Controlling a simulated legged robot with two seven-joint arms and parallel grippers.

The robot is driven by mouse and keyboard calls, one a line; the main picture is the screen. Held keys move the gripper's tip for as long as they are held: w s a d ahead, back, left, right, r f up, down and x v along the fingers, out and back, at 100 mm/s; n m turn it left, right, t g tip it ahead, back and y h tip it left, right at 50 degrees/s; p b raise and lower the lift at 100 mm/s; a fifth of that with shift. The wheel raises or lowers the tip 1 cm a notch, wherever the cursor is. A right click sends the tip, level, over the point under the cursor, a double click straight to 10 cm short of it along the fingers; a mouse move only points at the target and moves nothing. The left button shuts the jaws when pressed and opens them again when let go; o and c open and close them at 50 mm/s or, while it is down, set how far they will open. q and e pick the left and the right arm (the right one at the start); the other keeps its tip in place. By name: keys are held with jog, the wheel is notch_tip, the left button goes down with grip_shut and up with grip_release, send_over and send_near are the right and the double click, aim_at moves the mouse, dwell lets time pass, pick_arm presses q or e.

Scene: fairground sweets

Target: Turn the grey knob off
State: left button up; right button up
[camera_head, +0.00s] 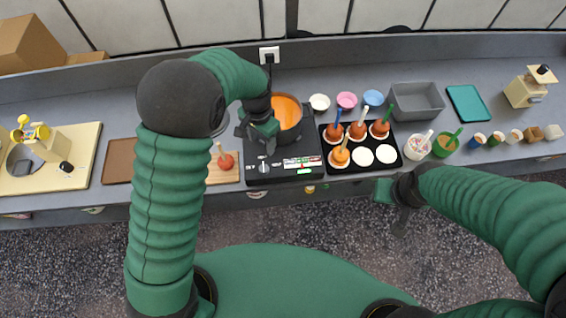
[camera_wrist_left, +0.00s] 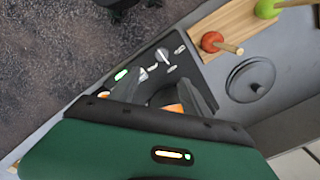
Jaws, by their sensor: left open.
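A black cooker (camera_head: 286,171) stands near the counter's front edge, with a control panel along its front. The grey knob (camera_head: 264,167) sits at the panel's left end; it also shows in the left wrist view (camera_wrist_left: 162,55), beside white markings. A small green light (camera_wrist_left: 121,74) glows on the panel. My left gripper (camera_head: 262,140) is open and empty above the cooker, behind the knob and apart from it. In the left wrist view its dark fingers point toward the knob. My right gripper (camera_head: 392,202) hangs in front of the counter; I cannot tell its jaw state.
A pot of orange caramel (camera_head: 287,112) stands on the cooker, close to my left gripper. A board with a red apple on a stick (camera_head: 225,161) lies left. A black tray (camera_head: 338,168) with toffee apples stands right. Cups and bowls fill the counter's right side.

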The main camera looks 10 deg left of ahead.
pick_arm(q)
notch_tip(320, 180, down, 2)
jog(key=p, duration=0.4)
send_over(264, 168)
jog(key=f, duration=0.7)
jog(key=a+f, duration=0.1)
jog(key=f, duration=0.6)
jog(key=shift+d, duration=0.4)
jog(key=shift+d+f+p, duration=0.3)
jog(key=shift+d+f, duration=0.05)
jog(key=shift+f, duration=0.1)
jog(key=shift+a, duration=0.45)
jog(key=c, duration=0.8)
jog(key=shift+c, duration=1.3)
jog(key=shift+d, duration=0.25)
grip_shut()
pick_arm(e)
jog(key=v, duration=0.2)
jog(key=w+v, duration=0.1)
jog(key=v, duration=0.1)
jog(key=shift+a+r, duration=0.2)
jog(key=shift+r, duration=0.2)
